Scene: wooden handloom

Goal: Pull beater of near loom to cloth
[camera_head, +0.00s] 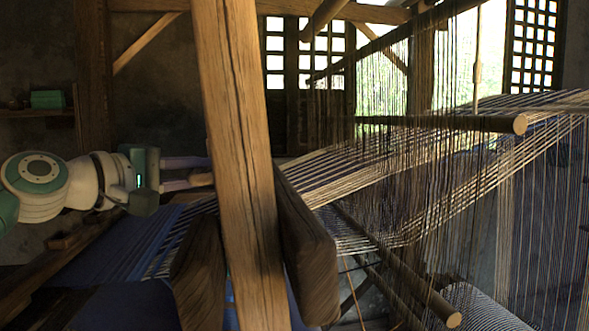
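The near loom's beater appears to be the tall wooden upright (240,150), leaning slightly, with heavy wooden pieces at its lower end. One thick piece (308,250) is on its right and another on its left. Blue woven cloth (115,255) lies left of the beater, with pale warp threads running up to the right. My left gripper (196,173) reaches in from the left above the cloth. Its two fingers are apart, one above the other, and their tips are hidden behind the upright. A brown wooden bit shows by the lower finger; contact is unclear. My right gripper is out of view.
Dense hanging heddle strings (430,160) and round wooden bars (450,124) fill the right side. A wooden side beam (30,285) runs at lower left. A shelf (38,113) with a green box is on the back wall, beside lattice windows.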

